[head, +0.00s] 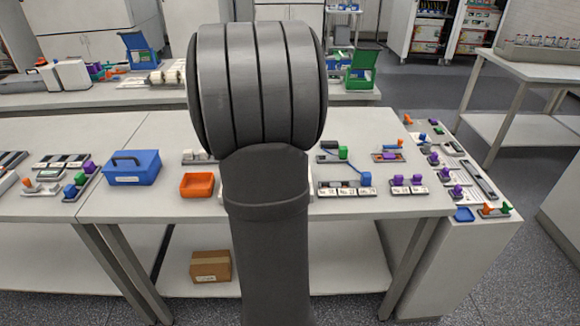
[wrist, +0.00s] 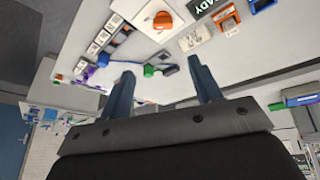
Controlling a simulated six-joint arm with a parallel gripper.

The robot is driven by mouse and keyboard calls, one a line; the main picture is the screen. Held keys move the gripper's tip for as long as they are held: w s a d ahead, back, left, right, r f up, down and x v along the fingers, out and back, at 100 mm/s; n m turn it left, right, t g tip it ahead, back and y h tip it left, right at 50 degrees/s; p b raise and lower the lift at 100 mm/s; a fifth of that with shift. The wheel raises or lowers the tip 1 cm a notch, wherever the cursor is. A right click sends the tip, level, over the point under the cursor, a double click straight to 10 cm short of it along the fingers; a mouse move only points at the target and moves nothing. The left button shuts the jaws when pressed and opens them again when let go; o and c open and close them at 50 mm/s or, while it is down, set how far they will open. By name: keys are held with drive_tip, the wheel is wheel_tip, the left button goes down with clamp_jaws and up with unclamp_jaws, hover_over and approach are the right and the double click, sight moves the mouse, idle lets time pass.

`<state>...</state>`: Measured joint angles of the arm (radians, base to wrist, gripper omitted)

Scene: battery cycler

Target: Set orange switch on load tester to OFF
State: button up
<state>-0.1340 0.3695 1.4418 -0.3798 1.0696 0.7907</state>
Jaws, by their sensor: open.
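In the wrist view, a round orange knob (wrist: 162,20) sits on a white panel at the top, beyond my fingertips. I cannot read a load tester label or the knob's setting. My dark arm hides the middle of the bench in the head view.
A blue box (head: 132,167) and an orange tray (head: 197,185) stand left of my arm. A green connector (head: 343,153) and a blue cable lie to its right, near purple-topped modules (head: 408,181). More modules line the bench's right end.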

drive_tip(key=w+d+f, duration=0.1)
drive_tip(key=f, duration=0.4)
drive_tip(key=w+d+f+m, duration=0.1)
drive_tip(key=w+f, duration=0.1)
drive_tip(key=f, duration=0.3)
drive_tip(key=w+d+f+m, duration=0.1)
drive_tip(key=f, duration=0.4)
drive_tip(key=shift+w+d+y, duration=0.2)
drive_tip(key=shift+w+y, duration=0.1)
drive_tip(key=shift+w, duration=0.05)
drive_tip(key=shift+c, duration=0.2)
drive_tip(key=c, duration=0.9)
